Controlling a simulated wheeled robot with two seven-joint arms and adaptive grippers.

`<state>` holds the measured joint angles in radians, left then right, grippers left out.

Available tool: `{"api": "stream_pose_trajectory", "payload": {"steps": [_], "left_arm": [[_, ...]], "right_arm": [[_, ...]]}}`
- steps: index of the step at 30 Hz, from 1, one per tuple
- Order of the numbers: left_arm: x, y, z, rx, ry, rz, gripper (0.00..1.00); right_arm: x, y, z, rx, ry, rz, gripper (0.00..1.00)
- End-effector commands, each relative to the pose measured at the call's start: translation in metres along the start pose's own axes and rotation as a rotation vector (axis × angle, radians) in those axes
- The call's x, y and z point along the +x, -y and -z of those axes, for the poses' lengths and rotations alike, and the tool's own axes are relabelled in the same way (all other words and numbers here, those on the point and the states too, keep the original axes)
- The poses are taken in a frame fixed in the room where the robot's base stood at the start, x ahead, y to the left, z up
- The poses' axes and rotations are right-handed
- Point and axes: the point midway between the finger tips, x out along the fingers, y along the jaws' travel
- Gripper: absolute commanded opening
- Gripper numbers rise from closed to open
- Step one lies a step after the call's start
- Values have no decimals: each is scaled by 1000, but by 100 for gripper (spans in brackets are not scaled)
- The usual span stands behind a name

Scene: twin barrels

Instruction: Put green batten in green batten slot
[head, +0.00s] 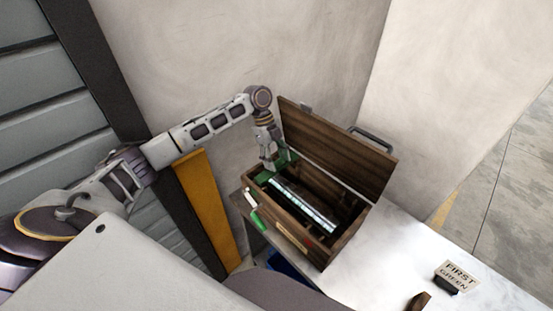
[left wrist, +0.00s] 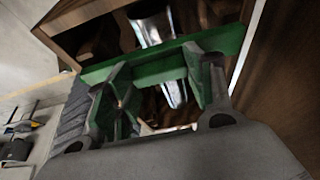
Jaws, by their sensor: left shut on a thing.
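My left gripper (head: 268,164) is above the left end of an open wooden box (head: 335,246). It is shut on a green batten (head: 284,159). In the left wrist view the batten (left wrist: 155,67) lies across the fingers, over the box opening, and reaches past them on both sides. The fingers (left wrist: 160,95) hide part of it. A bright, shiny tube (head: 302,203) lies in the box below. I cannot make out the green batten slot or whether the batten touches the box. My right gripper is not in view.
The box's raised lid (head: 335,150) stands along its back, close to my left gripper. A small green piece (head: 258,220) is at the box's left front. A "FIRST GREEN" card (head: 461,272) and a brown block (head: 418,301) lie on the white table (head: 400,248).

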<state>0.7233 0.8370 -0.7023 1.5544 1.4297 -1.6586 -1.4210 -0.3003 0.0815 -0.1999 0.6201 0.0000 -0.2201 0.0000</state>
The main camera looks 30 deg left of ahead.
Motion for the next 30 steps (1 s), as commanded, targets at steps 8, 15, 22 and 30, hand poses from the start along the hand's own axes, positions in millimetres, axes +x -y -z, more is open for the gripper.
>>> {"api": "stream_pose_trajectory", "payload": {"steps": [8,15,22,30], "left_arm": [[1,0,0,0,0,1,29],[4,0,-2,0,0,1,29],[7,0,-3,0,0,1,29],[11,0,-5,0,0,1,29]], "right_arm": [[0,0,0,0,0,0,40],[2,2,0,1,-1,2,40],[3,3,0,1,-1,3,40],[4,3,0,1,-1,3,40]]}}
